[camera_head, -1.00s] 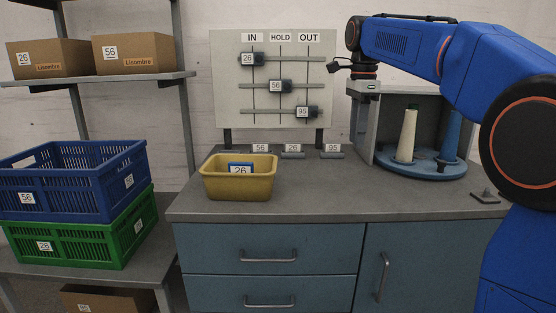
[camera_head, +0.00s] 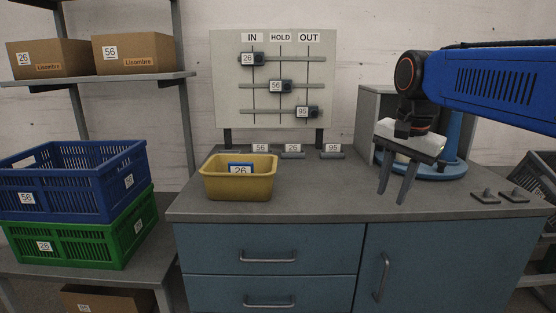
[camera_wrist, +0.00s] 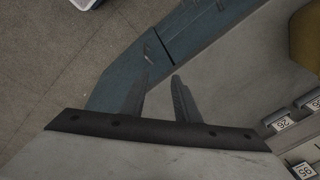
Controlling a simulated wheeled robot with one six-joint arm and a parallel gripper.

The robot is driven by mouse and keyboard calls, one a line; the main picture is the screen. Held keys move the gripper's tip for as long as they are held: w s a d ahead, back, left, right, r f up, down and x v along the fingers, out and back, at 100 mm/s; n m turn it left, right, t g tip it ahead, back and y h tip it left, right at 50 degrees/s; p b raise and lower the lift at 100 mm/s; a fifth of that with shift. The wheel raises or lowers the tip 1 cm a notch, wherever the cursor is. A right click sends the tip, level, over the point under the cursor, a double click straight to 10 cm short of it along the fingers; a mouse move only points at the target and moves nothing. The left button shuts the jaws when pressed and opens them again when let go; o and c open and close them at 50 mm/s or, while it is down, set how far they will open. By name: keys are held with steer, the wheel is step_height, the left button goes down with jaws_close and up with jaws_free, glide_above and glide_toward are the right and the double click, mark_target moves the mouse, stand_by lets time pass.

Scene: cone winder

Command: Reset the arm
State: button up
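My gripper (camera_head: 395,190) hangs over the right part of the grey counter in the head view, its two fingers pointing down and apart with nothing between them. In the wrist view the same two fingers (camera_wrist: 158,95) show spread apart and empty, with the counter edge and the floor beyond them. My blue arm reaches in from the right edge of the head view. The cone winder (camera_head: 378,100) stands behind my gripper; its blue turntable (camera_head: 452,170) is partly hidden, and the white cone seen earlier is hidden or out of sight.
A yellow bin (camera_head: 240,188) marked 26 stands on the counter (camera_head: 320,200). Small labelled holders (camera_head: 292,155) sit behind it. A board (camera_head: 230,90) with IN, HOLD and OUT sliders stands at the back. Blue (camera_head: 70,195) and green (camera_head: 85,240) crates are stacked at left.

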steer(key=s+d+f+n+t, duration=0.2)
steer(key=s+f+n, duration=0.7)
steer(key=s+f, duration=1)
steer(key=shift+d+f+n+t, duration=0.3)
steer(key=shift+d+f, duration=0.15)
steer(key=shift+f, duration=0.15)
